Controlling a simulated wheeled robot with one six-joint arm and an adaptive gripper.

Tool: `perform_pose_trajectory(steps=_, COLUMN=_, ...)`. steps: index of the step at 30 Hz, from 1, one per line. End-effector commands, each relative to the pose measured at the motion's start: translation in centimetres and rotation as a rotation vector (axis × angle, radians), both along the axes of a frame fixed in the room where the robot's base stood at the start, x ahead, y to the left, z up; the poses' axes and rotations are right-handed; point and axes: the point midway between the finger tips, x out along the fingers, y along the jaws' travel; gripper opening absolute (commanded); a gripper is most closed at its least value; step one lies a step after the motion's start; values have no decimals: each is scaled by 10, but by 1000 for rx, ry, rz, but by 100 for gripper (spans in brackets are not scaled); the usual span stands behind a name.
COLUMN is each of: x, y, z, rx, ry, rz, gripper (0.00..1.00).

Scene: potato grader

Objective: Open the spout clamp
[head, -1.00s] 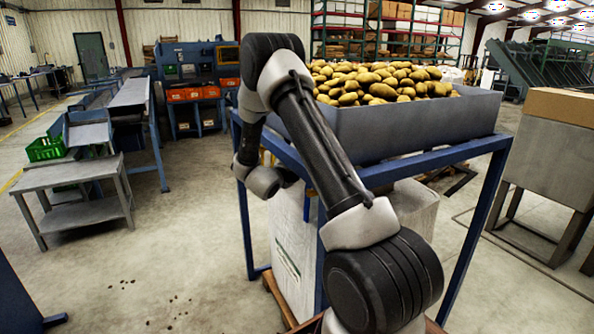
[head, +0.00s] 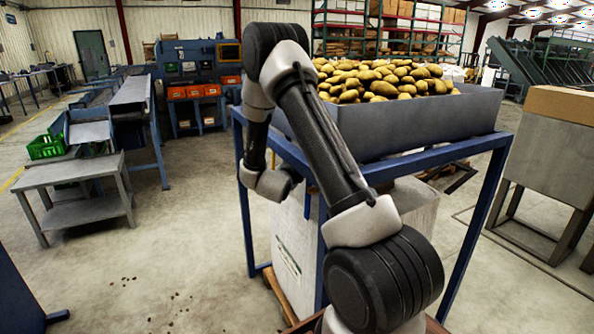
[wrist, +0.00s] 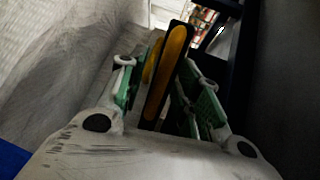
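A yellow-and-dark handle, likely the spout clamp's lever (wrist: 178,62), stands between the fingers of my gripper (wrist: 160,75) in the wrist view. The green-padded fingers are apart, one on each side of it. I see gaps beside the handle, so the gripper looks open around it. In the head view my wrist is low beside the blue stand, under the hopper (head: 420,125) of potatoes. The gripper and clamp are mostly hidden there by my arm and the stand.
A white bulk bag (head: 298,245) stands on a pallet under the hopper. Blue stand legs (head: 246,225) are close to my wrist. A grey table (head: 75,185) with a green crate (head: 46,147) is at the left.

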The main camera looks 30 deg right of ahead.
Motion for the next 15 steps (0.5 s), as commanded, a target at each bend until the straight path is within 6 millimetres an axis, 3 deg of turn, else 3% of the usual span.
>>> perform_pose_trajectory(steps=5, x=-11, y=13, z=4, rx=-1, ry=1, rz=1, gripper=34)
perform_pose_trajectory(steps=15, x=-58, y=68, z=19, rx=0, ry=0, rz=4, gripper=34)
